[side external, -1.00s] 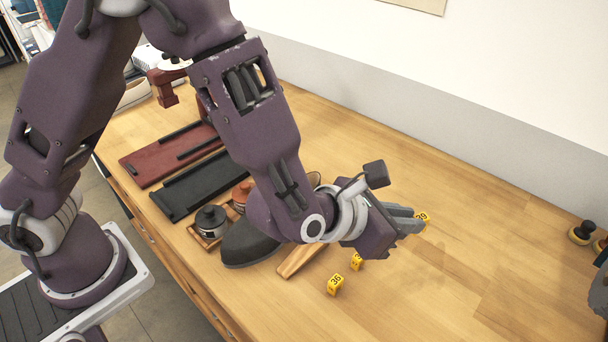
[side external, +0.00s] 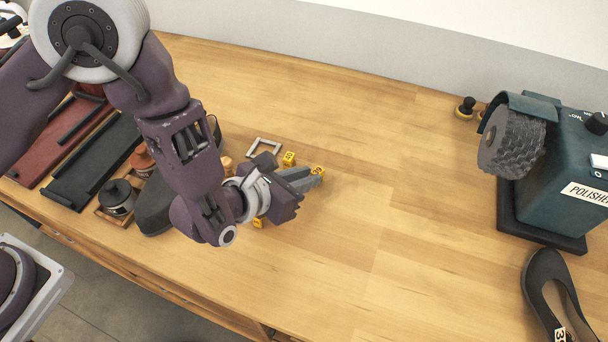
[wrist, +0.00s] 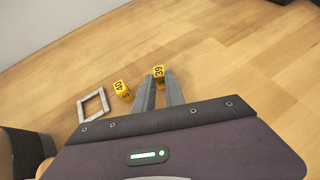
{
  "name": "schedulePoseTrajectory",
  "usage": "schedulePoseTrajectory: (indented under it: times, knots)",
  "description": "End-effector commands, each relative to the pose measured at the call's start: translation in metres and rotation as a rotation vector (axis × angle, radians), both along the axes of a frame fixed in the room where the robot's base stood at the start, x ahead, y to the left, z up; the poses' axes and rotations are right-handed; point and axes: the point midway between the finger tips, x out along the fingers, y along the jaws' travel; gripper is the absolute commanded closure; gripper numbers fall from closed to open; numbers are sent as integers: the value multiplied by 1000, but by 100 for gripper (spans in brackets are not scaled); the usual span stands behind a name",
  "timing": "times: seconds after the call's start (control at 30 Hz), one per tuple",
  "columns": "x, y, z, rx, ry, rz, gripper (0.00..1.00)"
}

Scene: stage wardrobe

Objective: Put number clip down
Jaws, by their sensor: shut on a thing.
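A yellow number clip (side external: 318,170) is at the tips of my gripper (side external: 314,178), over the wooden bench. In the wrist view the clip (wrist: 158,71) reads 39, and the two grey fingers of my gripper (wrist: 159,76) are shut on it. I cannot tell whether the clip touches the bench. A second yellow clip (side external: 288,158) stands on the bench behind my gripper; in the wrist view this clip (wrist: 122,88) reads 40, left of the fingers. Another yellow clip (side external: 258,223) shows partly, below my wrist.
A small grey square frame (side external: 265,148) lies behind my gripper. A dark shoe (side external: 168,200), a dark pot (side external: 118,196) and black and red boards are at left. A polisher (side external: 555,165) and a black shoe (side external: 548,290) are at right. The bench (side external: 410,200) between is clear.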

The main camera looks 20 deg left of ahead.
Motion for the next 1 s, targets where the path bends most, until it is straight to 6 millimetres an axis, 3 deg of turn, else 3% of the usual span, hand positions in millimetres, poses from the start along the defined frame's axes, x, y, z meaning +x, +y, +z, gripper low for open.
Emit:
schedulePoseTrajectory:
  times: [0.07,0.1,0.2,0.57,1.0]
  knots:
    - [0,0,-2,0,1,0,100]
    - [0,0,-1,0,0,0,77]
    - [0,0,-1,0,0,0,63]
    - [-5,2,3,2,1,-2,63]
    - [-85,34,54,2,1,-4,63]
